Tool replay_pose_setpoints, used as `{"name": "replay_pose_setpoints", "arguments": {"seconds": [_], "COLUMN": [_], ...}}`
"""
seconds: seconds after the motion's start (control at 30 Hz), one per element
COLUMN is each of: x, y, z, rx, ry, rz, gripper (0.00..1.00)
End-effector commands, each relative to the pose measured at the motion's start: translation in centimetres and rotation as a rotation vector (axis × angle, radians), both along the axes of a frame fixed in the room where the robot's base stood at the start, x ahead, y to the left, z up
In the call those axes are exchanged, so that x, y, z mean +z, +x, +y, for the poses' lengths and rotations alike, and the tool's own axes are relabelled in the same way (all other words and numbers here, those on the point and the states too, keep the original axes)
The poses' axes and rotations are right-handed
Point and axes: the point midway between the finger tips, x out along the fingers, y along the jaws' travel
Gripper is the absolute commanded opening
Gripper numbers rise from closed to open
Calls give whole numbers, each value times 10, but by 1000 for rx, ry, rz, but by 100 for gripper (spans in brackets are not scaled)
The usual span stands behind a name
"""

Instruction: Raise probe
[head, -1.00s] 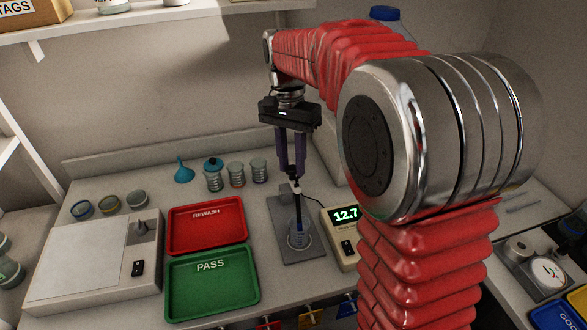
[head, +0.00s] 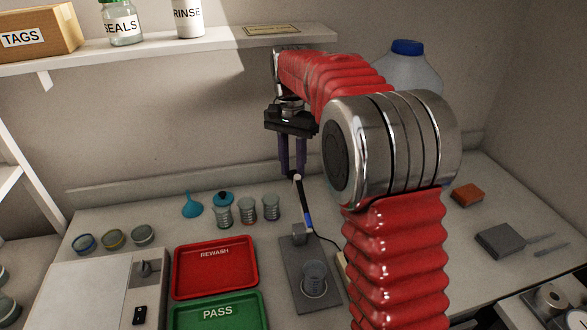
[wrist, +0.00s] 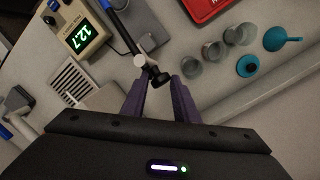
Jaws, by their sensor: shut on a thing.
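The probe (head: 303,203) is a dark rod with a pale collar near its top and a blue band near its lower end. My gripper (head: 292,172), with purple fingers, is shut on its top end. The probe hangs tilted, its lower end above the glass beaker (head: 314,272) and apart from it. The beaker stands on a grey plate (head: 296,262) with a small block at its back. In the wrist view the probe (wrist: 118,18) runs up and left from between my fingers (wrist: 160,84). Its lower end is cut off there.
A red REWASH tray (head: 215,272) and green PASS tray (head: 217,312) lie left of the plate. Several small jars (head: 247,210) and a blue funnel (head: 192,206) stand behind.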

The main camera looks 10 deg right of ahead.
Motion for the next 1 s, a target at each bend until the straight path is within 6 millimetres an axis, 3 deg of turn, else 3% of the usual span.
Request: {"name": "replay_pose_setpoints", "arguments": {"seconds": [0.03, 0.17, 0.73, 0.77, 0.87, 1.0], "x": [-17, -22, -22, -22, -21, -20], "y": [6, 14, 22, 23, 23, 22], "z": [-4, 0, 13, 13, 13, 12], "rx": [-1, 6, 18, 18, 19, 18], "ry": [-10, -10, -1, -2, -2, -2], "rz": [10, 9, -2, -3, -4, -4], "gripper": [0, 0, 0, 37, 44, 45]}}
